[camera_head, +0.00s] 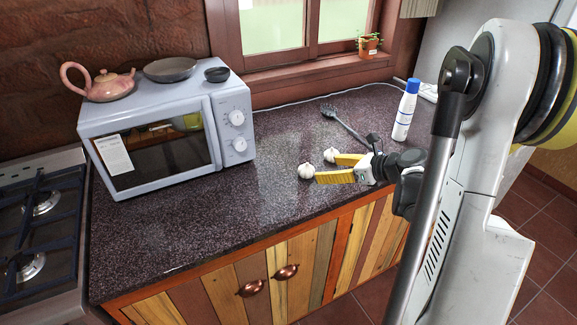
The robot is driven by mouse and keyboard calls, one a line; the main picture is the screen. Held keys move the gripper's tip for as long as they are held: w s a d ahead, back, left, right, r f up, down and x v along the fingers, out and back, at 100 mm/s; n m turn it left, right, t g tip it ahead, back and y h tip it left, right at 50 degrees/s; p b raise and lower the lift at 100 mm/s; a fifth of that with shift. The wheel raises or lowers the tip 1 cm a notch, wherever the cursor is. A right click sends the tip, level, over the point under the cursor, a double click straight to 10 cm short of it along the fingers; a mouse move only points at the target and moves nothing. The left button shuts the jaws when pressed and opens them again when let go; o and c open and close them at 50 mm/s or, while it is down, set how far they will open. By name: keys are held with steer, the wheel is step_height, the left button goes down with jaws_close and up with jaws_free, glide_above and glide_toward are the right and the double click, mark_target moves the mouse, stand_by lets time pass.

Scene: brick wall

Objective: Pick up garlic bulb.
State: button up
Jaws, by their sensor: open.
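One white garlic bulb (306,171) sits on the dark speckled countertop (270,205), at the tip of the nearer yellow finger. A second garlic bulb (331,155) is a little farther back, at the tip of the farther finger. My gripper (327,168) reaches in from the right, low over the counter, with its two yellow fingers spread and pointing left. Nothing is held between them. I cannot tell whether either fingertip touches a bulb.
A light blue microwave (165,135) stands at left, with a pink teapot (105,84) and dark dishes on top. The counter's front left is clear.

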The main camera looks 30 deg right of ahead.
mark_target(312, 170)
steer(key=b+x, duration=0.2)
steer(key=x, duration=0.3)
steer(key=shift+w+d+f, duration=0.1)
steer(key=shift+d+f, duration=0.05)
steer(key=shift+f, duration=0.1)
steer(key=b+x, duration=0.1)
steer(key=x, duration=0.1)
steer(key=b+x, duration=0.1)
steer(key=x, duration=0.1)
steer(key=shift+w+f, duration=0.1)
steer(key=shift+f, duration=0.35)
steer(key=shift+w, duration=0.25)
steer(key=c, duration=1.2)
